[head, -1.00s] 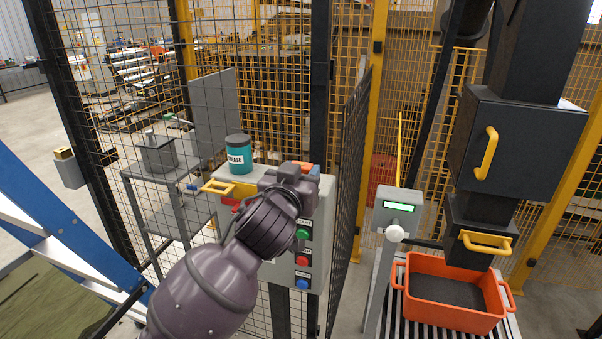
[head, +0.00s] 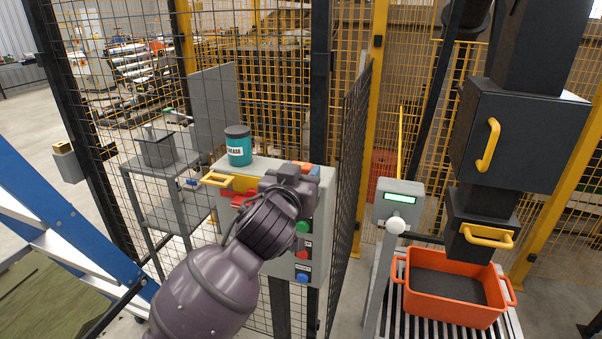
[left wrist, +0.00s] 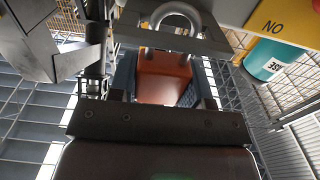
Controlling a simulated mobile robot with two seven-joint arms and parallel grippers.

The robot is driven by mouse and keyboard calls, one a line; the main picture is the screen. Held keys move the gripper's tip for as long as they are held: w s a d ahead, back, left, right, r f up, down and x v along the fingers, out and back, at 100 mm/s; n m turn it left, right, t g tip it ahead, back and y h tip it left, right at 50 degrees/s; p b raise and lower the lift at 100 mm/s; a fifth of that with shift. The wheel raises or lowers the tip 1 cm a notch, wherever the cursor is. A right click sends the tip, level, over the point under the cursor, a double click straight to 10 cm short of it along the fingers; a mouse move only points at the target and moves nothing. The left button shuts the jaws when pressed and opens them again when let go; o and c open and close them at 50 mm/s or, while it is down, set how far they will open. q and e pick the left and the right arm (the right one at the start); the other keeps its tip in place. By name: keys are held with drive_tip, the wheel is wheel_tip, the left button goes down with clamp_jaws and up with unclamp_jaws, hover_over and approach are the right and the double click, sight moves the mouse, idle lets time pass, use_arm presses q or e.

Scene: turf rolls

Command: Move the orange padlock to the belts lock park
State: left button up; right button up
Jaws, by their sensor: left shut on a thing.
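The orange padlock (left wrist: 165,77) is between the blue-grey fingers of my left gripper (left wrist: 158,82) in the left wrist view. The gripper is shut on its body. Its silver shackle (left wrist: 178,16) curves up at a grey plate (left wrist: 190,45); I cannot tell whether it passes through it. In the head view my left gripper (head: 312,170) is at the top right of the grey control box, and a little of the orange padlock (head: 308,168) shows past the wrist. No label marks the belts lock park legibly. My right gripper is not in view.
Mesh fence (head: 350,170) stands close behind. An orange crate (head: 450,312) sits on rollers at right; a blue ladder (head: 75,235) stands left.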

use_arm(q)
drive_tip(key=shift+f, duration=0.55)
drive_tip(key=shift+f+b, duration=0.1)
drive_tip(key=shift+b, duration=0.2)
drive_tip(key=shift+f, duration=0.3)
drive_tip(key=o, duration=1)
drive_tip(key=shift+o, duration=0.2)
